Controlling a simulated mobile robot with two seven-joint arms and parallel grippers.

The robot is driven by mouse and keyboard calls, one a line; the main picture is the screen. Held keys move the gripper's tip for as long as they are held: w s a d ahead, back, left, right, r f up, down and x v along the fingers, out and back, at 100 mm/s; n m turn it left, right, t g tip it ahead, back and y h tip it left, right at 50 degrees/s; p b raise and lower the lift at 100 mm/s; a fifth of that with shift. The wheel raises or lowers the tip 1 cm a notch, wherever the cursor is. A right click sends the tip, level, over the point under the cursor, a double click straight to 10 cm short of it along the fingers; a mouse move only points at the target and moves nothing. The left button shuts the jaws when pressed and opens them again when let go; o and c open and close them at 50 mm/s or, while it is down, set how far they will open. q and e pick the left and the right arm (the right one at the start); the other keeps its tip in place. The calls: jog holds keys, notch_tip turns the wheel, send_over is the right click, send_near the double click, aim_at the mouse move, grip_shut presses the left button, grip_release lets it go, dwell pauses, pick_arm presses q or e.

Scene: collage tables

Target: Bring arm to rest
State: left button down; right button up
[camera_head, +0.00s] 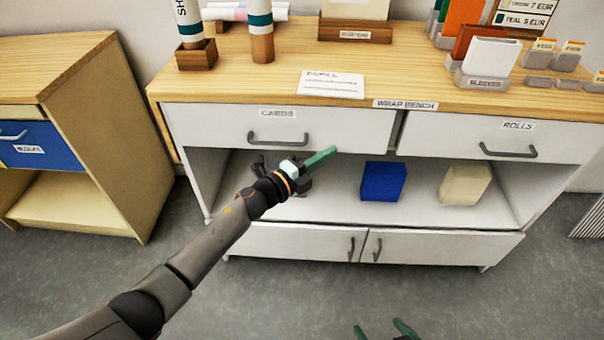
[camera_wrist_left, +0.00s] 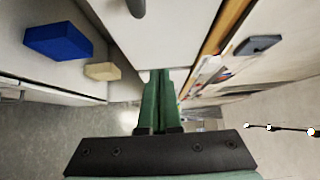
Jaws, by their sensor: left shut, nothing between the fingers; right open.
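My left arm reaches in from the lower left in the head view. My left gripper (camera_head: 322,158) is in front of the wrap bench, just below the front of the CARDS drawer (camera_head: 330,127). Its green fingers are shut with nothing between them; they also show together in the left wrist view (camera_wrist_left: 158,85). In the head view the fingers appear close to the drawer's lower edge; I cannot tell whether they touch it. My right gripper (camera_head: 386,328) shows only as two green fingertips, apart and empty, at the bottom edge of the head view.
The drawers CARDS and ROLLS (camera_head: 520,140) look closed. A blue box (camera_head: 383,181) and a cream box (camera_head: 464,185) stand on the open shelf; both show in the left wrist view. A wooden cabinet (camera_head: 95,130) stands left. The grey floor in front is clear.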

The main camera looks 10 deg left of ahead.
pick_arm(q)
jog(key=s+a+f+n+g+y, duration=0.1)
jog(key=s+a+f+n+y, duration=0.3)
jog(key=s+n, duration=0.5)
jog(key=s+a+f+n+g+y+p, duration=0.1)
jog(key=s+a+f+n+g+y, duration=0.1)
jog(key=s+a+f+n, duration=0.65)
jog(key=s+a+f+n+g+y, duration=0.1)
jog(key=s+f+n+y, duration=0.35)
jog(key=s, duration=0.85)
jog(key=s+a+r+n+p, duration=0.2)
jog(key=a+r+p, duration=0.1)
jog(key=r+p, duration=0.8)
jog(key=shift+s+a+r+n+h+p, duration=0.15)
jog(key=shift+a+r+n+h+p, duration=0.2)
jog(key=shift+p, duration=1.35)
pick_arm(e)
notch_tip(320, 180, up, 12)
jog(key=d+h, duration=0.1)
jog(key=d, duration=0.1)
jog(key=shift+s+d+r+m, duration=0.2)
jog(key=shift+s+d+m, duration=0.1)
jog(key=shift+s+d, duration=0.1)
pick_arm(q)
jog(key=shift+d+f, duration=0.1)
jog(key=shift+d, duration=0.05)
